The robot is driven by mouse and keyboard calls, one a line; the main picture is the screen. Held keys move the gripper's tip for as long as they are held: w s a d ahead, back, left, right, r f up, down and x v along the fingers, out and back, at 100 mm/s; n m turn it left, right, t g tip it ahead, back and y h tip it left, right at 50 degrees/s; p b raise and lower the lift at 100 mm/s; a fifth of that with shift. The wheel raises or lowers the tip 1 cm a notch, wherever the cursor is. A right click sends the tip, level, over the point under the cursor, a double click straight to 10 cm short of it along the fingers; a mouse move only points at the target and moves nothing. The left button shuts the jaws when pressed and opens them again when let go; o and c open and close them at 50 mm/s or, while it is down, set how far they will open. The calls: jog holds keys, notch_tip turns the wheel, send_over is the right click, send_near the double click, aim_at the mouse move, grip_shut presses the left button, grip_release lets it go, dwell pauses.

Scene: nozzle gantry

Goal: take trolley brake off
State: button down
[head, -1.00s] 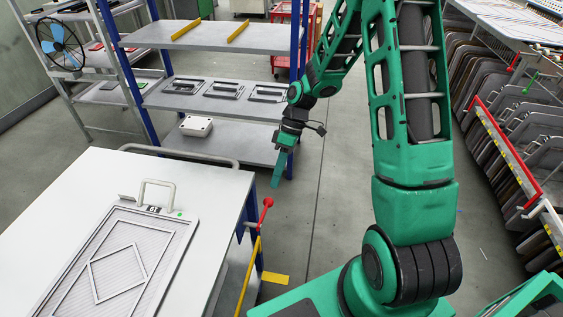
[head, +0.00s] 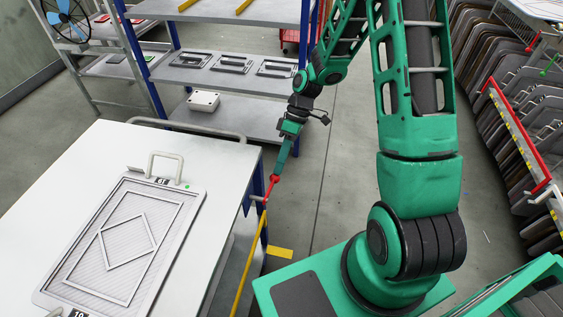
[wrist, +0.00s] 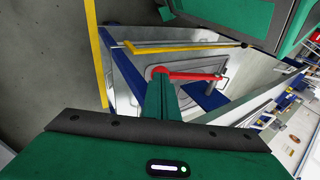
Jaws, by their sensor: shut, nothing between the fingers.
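The trolley (head: 100,160) with a white top stands at the left in the head view. Its brake is a red lever with a ball end (head: 273,180) at the right edge, by a blue corner post. In the wrist view the red lever (wrist: 195,76) runs to the right from its ball. My gripper (head: 279,172) points down with its fingers shut and empty. Its tips are at the red ball in the head view. In the wrist view the fingers (wrist: 162,92) overlap the ball; whether they touch it I cannot tell.
A framed panel (head: 75,280) with a handle lies on the trolley top. A yellow bar (head: 250,265) runs down beside the trolley's right side. A blue-post shelf (head: 230,80) stands behind. A rack with a red bar (head: 512,130) is at the right. Floor between is clear.

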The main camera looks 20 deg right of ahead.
jog(key=s+a+f+g+y, duration=0.2)
jog(key=s+f+g+y, duration=0.1)
jog(key=f, duration=0.3)
jog(key=s+a+f+m+g+y, duration=0.1)
jog(key=s+a+f+g+y, duration=0.2)
jog(key=f, duration=0.4)
jog(key=shift+s+a+m+g+y, duration=0.25)
jog(key=shift+s+g+y, duration=0.5)
jog(key=shift+g, duration=0.55)
jog(key=shift+f, duration=0.1)
jog(key=shift+w+d, duration=0.15)
jog(key=f+v, duration=0.3)
jog(key=v, duration=1)
jog(key=shift+w+d, duration=0.2)
jog(key=shift+d, duration=0.1)
